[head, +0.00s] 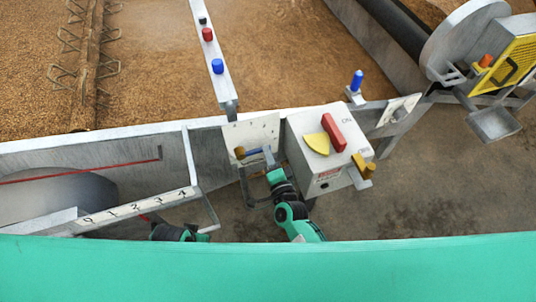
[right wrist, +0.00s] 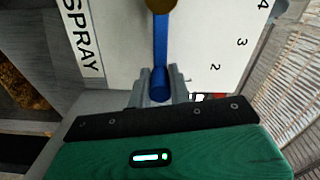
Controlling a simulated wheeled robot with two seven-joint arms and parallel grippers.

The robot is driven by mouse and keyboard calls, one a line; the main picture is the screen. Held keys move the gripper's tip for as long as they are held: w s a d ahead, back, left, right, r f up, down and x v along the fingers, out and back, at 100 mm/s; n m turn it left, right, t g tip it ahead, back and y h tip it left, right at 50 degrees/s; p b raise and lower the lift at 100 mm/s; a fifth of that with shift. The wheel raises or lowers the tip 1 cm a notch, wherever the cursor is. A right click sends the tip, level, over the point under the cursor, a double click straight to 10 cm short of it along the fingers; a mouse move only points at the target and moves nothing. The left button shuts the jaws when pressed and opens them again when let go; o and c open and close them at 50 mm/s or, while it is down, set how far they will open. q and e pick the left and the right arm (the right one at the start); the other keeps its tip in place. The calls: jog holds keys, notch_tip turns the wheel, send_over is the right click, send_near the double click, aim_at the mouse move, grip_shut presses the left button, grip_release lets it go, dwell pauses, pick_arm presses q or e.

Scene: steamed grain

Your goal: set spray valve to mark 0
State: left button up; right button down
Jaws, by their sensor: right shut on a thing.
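The spray valve is a blue lever (head: 253,152) on a brass hub (head: 240,152), mounted on a white plate (head: 262,127). In the right wrist view the plate (right wrist: 115,30) reads SPRAY, and marks 4, 3 and 2 show at its right. The blue lever (right wrist: 161,42) runs down from the brass hub (right wrist: 160,5) to my right gripper (right wrist: 158,86), which is shut on its free end. The lower marks are not readable behind the gripper. In the head view my right gripper (head: 268,157) is at the lever's right end. My left gripper (head: 200,233) is low at left; its jaws are unclear.
A grey box (head: 310,175) with a red handle (head: 334,132) and a yellow pointer (head: 317,143) stands close right of my right gripper. A numbered rail (head: 130,210) is at left. A post with blue and red knobs (head: 217,66) rises behind the plate. Brown grain fills the back.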

jog(key=shift+f, duration=0.2)
jog(key=c, duration=1.3)
grip_release()
jog(key=shift+s, duration=0.1)
jog(key=v, duration=1.3)
jog(key=shift+s, duration=0.25)
jog(key=shift+d, duration=0.15)
